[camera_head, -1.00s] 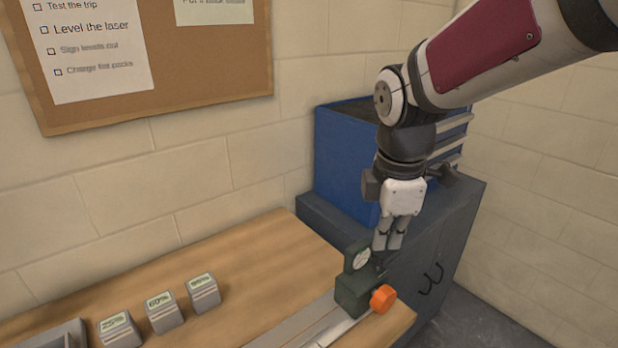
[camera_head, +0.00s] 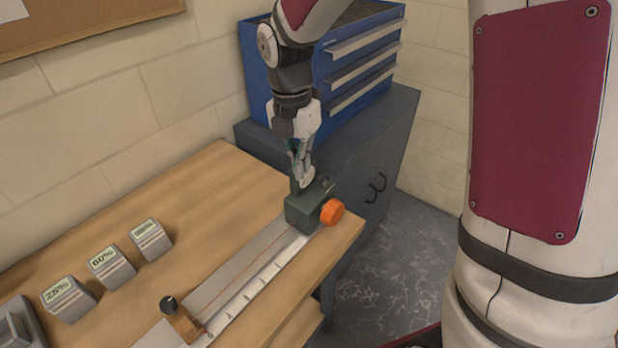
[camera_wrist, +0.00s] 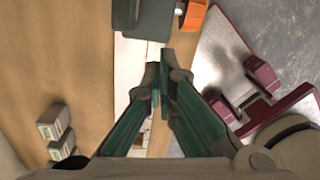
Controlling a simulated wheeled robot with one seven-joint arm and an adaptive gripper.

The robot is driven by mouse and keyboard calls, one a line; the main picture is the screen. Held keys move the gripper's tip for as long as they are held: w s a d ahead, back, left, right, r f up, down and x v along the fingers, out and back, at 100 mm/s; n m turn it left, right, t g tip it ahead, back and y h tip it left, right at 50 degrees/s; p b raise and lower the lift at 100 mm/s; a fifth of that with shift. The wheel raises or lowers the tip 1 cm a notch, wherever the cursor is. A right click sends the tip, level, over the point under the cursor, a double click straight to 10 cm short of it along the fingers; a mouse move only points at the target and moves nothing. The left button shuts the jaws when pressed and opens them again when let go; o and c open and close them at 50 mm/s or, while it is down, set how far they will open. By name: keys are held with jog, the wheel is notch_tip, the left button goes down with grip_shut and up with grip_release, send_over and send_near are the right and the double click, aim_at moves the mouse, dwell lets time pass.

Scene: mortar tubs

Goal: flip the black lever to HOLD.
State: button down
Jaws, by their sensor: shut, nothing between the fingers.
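A dark green box (camera_head: 308,209) with a round orange knob (camera_head: 332,212) stands at the far end of a rail on the bench. A pale round dial (camera_head: 307,177) shows above it, close to my fingers. A small dark part (camera_head: 325,187) sits on the box top; I cannot tell whether it is the black lever, and no HOLD mark is readable. My gripper (camera_head: 298,158) is shut and empty, pointing down by the dial. In the wrist view, my closed fingertips (camera_wrist: 161,68) lie just below the box (camera_wrist: 143,20) and orange knob (camera_wrist: 194,15) in the picture.
A marked rail (camera_head: 248,279) runs along the wooden bench (camera_head: 190,210) to a brown block with a black knob (camera_head: 171,304). Grey blocks marked with percentages, including 60% (camera_head: 111,267), stand left. A blue drawer chest (camera_head: 340,62) on a grey cabinet (camera_head: 385,130) is behind.

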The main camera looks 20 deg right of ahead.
aim_at(323, 182)
jog(key=f, duration=0.6)
jog(key=f+p, duration=0.1)
jog(key=f, duration=0.2)
jog(key=shift+s+d+f, duration=0.25)
jog(key=shift+f, duration=0.05)
jog(key=shift+w+d+r+p, duration=0.3)
jog(key=shift+w+d+p, duration=0.05)
jog(key=shift+w+d, duration=0.5)
jog(key=shift+w+d+r, duration=0.25)
jog(key=shift+w+d, duration=0.3)
jog(key=shift+w+r, duration=0.1)
